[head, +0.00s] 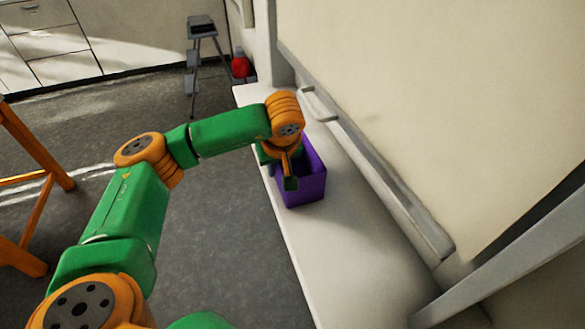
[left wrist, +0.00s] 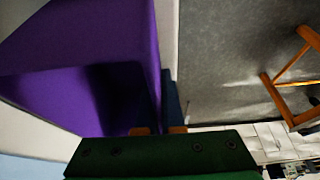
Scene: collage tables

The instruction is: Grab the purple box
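The purple box (head: 312,185) is open-topped and stands upright on a white ledge (head: 345,245). My left gripper (head: 281,173) reaches down at the box's near-left rim, with one finger over the opening and the other by the outer left side. In the left wrist view, the purple box (left wrist: 85,60) fills the upper left. The left gripper (left wrist: 160,130) shows at the bottom there, with its fingers around the box's edge. Whether they press on the wall is hidden. My right gripper is not in view.
A whiteboard (head: 430,90) with a tray along its lower edge rises right of the ledge. A grey step stool (head: 202,60) and a red bottle (head: 240,64) stand behind. An orange wooden frame (head: 30,180) is at the left. The ledge in front of the box is clear.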

